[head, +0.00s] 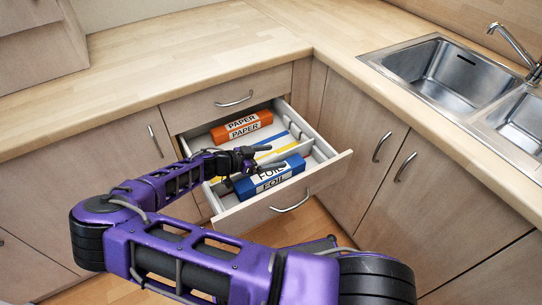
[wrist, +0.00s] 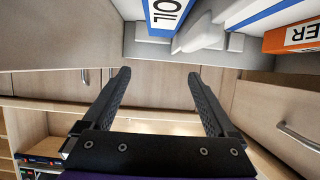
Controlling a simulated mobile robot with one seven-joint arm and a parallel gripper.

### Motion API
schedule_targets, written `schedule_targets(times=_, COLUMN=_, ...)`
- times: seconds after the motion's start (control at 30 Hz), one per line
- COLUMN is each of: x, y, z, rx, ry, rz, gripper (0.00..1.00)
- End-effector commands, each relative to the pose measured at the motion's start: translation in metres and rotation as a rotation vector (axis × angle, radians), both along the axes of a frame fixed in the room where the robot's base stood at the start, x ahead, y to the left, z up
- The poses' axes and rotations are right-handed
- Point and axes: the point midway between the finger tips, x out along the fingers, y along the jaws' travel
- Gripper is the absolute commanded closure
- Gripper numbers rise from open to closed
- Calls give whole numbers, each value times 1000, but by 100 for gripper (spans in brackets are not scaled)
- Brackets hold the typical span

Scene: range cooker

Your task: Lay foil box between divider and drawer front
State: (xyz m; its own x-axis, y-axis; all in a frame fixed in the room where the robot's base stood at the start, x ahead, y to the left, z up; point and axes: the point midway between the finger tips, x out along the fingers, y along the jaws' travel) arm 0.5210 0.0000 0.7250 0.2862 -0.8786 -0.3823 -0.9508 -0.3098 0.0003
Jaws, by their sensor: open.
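The blue and white foil box (head: 270,181) lies in the open drawer, along the inner side of the drawer front (head: 318,184). Its lettering faces up and forward. A pale divider (head: 293,150) runs behind it, partly hidden. My gripper (head: 246,160) is over the left part of the drawer, near the foil box's left end. In the wrist view my gripper (wrist: 160,73) has its fingers wide apart with nothing between them. One end of the foil box (wrist: 167,16) shows beyond the fingertips at the top. Whether the box rests flat on the drawer floor is hard to tell.
An orange paper box (head: 240,127) lies at the back of the drawer. The worktop (head: 190,60) is above the drawer, with a sink (head: 450,75) at right. Cupboard doors flank the drawer.

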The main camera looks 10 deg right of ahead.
Motion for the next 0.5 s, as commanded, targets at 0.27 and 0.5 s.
schedule_targets(times=0.27, x=-16, y=53, z=26, rx=4, ry=-2, rz=5, gripper=8)
schedule_targets(times=0.5, x=-29, y=91, z=43, rx=2, ry=-1, rz=1, gripper=8)
